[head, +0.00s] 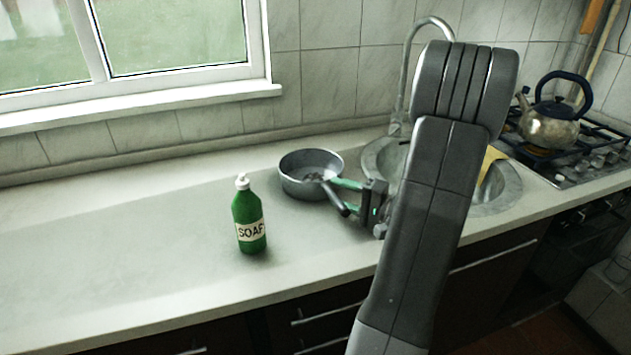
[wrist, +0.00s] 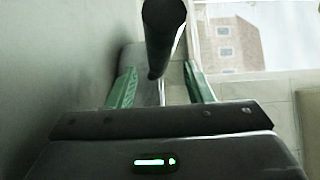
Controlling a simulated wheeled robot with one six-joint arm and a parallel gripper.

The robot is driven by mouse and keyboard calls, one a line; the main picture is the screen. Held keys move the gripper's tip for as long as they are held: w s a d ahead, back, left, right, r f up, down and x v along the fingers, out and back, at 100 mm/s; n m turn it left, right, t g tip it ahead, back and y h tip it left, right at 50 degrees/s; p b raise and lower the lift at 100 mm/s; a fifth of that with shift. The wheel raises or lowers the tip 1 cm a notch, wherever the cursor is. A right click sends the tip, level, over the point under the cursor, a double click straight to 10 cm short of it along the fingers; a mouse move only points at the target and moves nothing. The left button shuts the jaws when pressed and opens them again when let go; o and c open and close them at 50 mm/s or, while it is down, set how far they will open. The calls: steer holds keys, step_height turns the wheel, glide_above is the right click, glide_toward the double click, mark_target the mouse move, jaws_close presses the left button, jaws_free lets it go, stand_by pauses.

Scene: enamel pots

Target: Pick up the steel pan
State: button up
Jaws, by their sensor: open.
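The steel pan (head: 302,187) is a round grey pan on the counter, left of the sink. Its dark handle (head: 334,197) points towards the front right. My gripper (head: 337,194) is open at the handle, with its green fingers pointing at the pan. In the wrist view the dark round handle (wrist: 164,30) comes down between the two open green fingers of my gripper (wrist: 160,76). Gaps show on both sides of the handle, so the fingers look apart from it. The pan's bowl cannot be made out clearly in the wrist view.
A green soap bottle (head: 249,222) stands upright on the counter (head: 130,255), left of the pan. The sink (head: 506,197) with its tap (head: 409,50) is partly behind my arm. A kettle (head: 549,125) sits on the stove (head: 583,150). The left counter is clear.

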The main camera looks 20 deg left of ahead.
mark_target(329, 191)
steer(key=x, duration=0.3)
steer(key=shift+a+f, duration=0.15)
steer(key=shift+a, duration=0.1)
steer(key=shift+w, duration=0.1)
